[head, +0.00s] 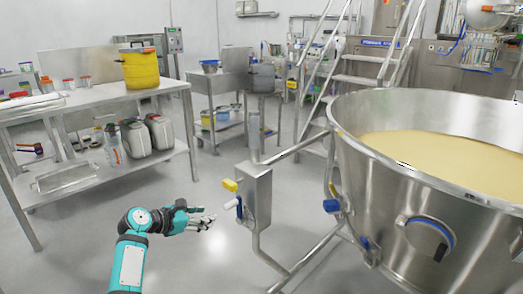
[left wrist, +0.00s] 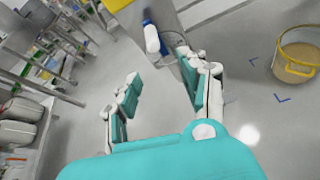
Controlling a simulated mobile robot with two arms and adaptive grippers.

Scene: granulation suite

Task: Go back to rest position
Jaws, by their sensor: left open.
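My left gripper (head: 206,220) is at the end of the teal arm in the head view, held out over open floor to the left of the large steel bowl's stand. In the left wrist view the two fingers of my left gripper (left wrist: 162,96) are spread apart with nothing between them. A white and blue handle (left wrist: 152,38) shows beyond the fingertips. My right gripper is in neither view.
A large steel bowl (head: 432,182) of pale powder fills the right. Its steel post (head: 262,198) stands right of my gripper. A steel table (head: 95,97) bears a yellow pot (head: 141,70). A pail (left wrist: 298,52) stands on the floor. Floor around the gripper is clear.

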